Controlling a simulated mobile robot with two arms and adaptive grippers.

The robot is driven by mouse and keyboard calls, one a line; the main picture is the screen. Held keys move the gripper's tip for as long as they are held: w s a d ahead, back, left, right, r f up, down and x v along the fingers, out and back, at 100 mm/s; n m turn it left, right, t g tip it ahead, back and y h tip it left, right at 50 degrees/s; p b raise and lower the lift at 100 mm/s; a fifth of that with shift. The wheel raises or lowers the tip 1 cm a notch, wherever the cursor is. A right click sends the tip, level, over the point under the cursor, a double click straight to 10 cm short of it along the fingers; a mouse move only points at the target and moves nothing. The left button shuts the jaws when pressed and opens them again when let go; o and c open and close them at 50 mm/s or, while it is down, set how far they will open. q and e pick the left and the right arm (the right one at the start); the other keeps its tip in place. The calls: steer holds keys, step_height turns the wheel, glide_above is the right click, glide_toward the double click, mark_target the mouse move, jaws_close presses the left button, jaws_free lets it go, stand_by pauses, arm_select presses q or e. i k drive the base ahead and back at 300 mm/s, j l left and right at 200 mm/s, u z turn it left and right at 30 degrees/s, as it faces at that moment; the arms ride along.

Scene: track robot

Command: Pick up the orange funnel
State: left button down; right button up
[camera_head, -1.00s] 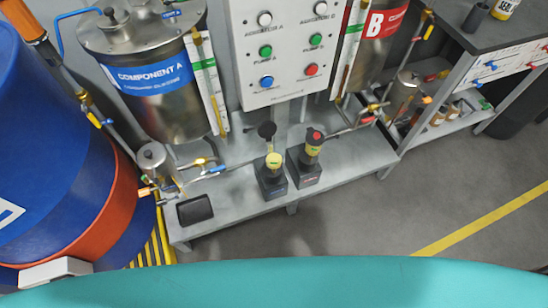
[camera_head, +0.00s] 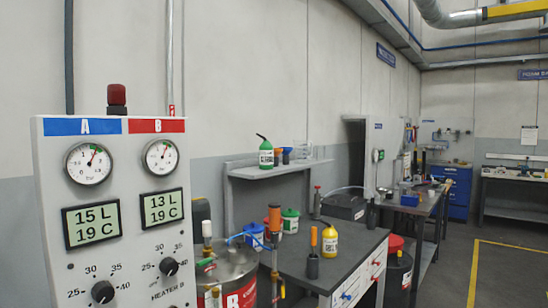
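I cannot clearly make out an orange funnel. A dark item with an orange upper part (camera_head: 313,243) stands upright on the dark bench top, left of a yellow bottle (camera_head: 330,241). Neither of my grippers shows in the head view.
A control panel (camera_head: 118,210) with gauges and displays fills the left foreground. A metal drum marked B (camera_head: 232,275) and piping stand before the dark bench (camera_head: 345,250). Open floor (camera_head: 450,255) with a yellow line lies at the right.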

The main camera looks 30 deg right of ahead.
mark_target(276, 152)
steer(key=i+l, duration=0.1)
steer(key=l, duration=0.4)
steer(key=i+l, duration=0.1)
steer(key=l, duration=0.95)
steer(key=i+l, duration=0.15)
steer(key=l, duration=0.35)
